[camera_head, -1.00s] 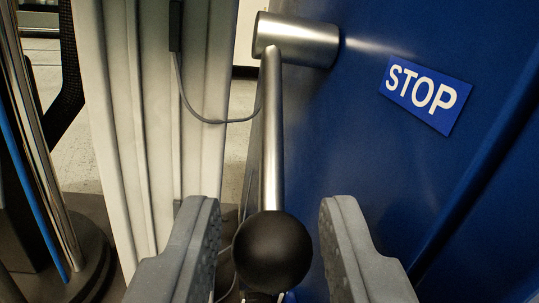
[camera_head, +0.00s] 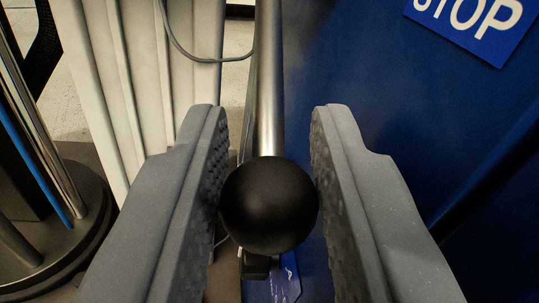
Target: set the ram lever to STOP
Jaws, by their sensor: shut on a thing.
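The ram lever is a metal rod (camera_head: 268,85) with a black ball knob (camera_head: 268,205) at its lower end. It hangs down in front of a blue panel (camera_head: 370,130). My gripper (camera_head: 268,190) has one grey padded jaw on each side of the knob and is shut on it. A blue STOP label (camera_head: 475,22) is at the top right, partly cut off by the picture's edge. The lever's pivot is out of view above. Another blue label (camera_head: 285,285) with white marks shows below the knob, mostly hidden and unreadable.
A white ribbed drum (camera_head: 140,80) stands to the left of the lever, with a grey cable (camera_head: 200,57) in front of it. A metal post (camera_head: 45,130) on a dark round base (camera_head: 85,220) stands at the far left. A panel edge (camera_head: 490,165) runs along the right.

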